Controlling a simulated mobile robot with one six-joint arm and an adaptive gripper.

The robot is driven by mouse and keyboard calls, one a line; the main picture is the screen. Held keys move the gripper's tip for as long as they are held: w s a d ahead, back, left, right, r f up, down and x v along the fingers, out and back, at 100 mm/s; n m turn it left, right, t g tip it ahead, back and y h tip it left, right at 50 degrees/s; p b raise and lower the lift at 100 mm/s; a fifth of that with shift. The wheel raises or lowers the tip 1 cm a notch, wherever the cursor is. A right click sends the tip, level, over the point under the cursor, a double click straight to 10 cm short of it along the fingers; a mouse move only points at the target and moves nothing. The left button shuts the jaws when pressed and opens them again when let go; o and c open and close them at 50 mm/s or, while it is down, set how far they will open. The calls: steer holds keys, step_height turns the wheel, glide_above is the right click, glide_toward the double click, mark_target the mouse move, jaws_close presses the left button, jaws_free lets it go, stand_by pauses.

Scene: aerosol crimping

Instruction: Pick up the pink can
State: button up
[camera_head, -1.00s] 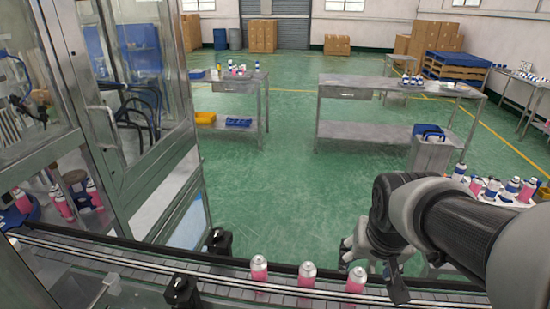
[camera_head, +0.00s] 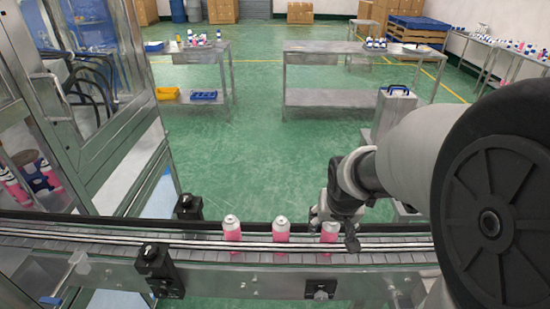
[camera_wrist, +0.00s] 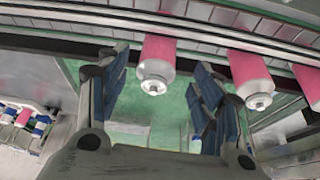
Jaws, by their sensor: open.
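Three pink cans with white tops stand in a row on the conveyor in the head view: a left can (camera_head: 232,232), a middle can (camera_head: 281,232) and a right can (camera_head: 329,234). My gripper (camera_head: 322,212) is at the right can, partly hidden behind my own arm. In the wrist view my gripper (camera_wrist: 158,98) is open, with blue-padded fingers spread apart. One pink can (camera_wrist: 157,62) shows ahead, between the fingertips in the picture, and a second can (camera_wrist: 250,78) is right of the right finger. I cannot tell whether the fingers touch a can.
The conveyor (camera_head: 110,238) runs across the front, with rails along it and black sensor blocks (camera_head: 157,262) at its side. A glass-walled machine (camera_head: 85,120) stands at left. Steel tables (camera_head: 350,48) stand behind, with open green floor between.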

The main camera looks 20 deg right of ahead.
steer(key=b+x, duration=0.1)
steer(key=x, duration=0.3)
steer(key=shift+d, duration=0.2)
steer(key=shift+c, duration=0.5)
steer(key=c, duration=1)
